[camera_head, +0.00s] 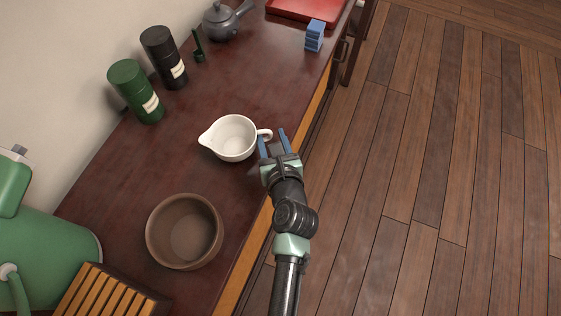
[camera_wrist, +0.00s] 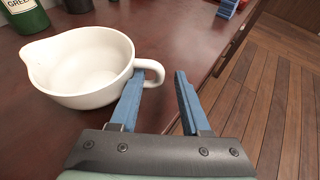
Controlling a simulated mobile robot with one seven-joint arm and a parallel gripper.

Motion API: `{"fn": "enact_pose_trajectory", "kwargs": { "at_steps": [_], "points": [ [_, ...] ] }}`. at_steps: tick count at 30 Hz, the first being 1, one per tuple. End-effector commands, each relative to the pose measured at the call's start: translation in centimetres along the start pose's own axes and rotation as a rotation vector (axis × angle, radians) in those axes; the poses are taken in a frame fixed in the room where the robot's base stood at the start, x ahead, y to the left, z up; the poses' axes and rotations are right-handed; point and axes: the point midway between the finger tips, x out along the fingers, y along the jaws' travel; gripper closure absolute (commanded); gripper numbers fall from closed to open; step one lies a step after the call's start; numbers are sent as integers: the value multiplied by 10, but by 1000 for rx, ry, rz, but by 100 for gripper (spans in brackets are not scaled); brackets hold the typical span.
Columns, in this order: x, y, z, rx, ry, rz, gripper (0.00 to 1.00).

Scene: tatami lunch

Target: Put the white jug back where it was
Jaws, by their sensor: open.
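The white jug (camera_head: 233,138) stands upright on the dark red-brown counter (camera_head: 190,140). Its spout points left and its handle points right, toward my gripper. My gripper (camera_head: 273,136) is open at the counter's front edge, with its blue fingers by the jug's handle. In the wrist view the jug (camera_wrist: 82,68) fills the upper left. There the left finger of my gripper (camera_wrist: 163,74) is beside or touching the handle loop, and the right finger is clear of it. The jug looks empty.
A brown bowl (camera_head: 184,232) stands nearer on the counter. A green canister (camera_head: 136,91) and a black canister (camera_head: 164,58) stand by the wall. A grey teapot (camera_head: 222,20), a blue block (camera_head: 314,36) and a red tray (camera_head: 300,8) are farther back. A slatted wooden rack (camera_head: 105,295) and a green kettle-like appliance (camera_head: 45,255) are at lower left.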

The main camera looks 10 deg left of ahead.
Motion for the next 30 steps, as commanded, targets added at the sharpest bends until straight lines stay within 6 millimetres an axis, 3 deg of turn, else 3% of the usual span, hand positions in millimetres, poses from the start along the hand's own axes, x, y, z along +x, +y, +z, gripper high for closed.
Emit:
{"fn": "enact_pose_trajectory", "kwargs": {
  "at_steps": [9,15,27,30],
  "points": [
    [-72,-2,-5,2,1,-2,53],
    [-100,-2,-5,3,0,-2,53],
    [-111,-2,-4,-1,-2,-1,53],
    [-108,-6,7,-57,-18,-8,53]
  ]
}}
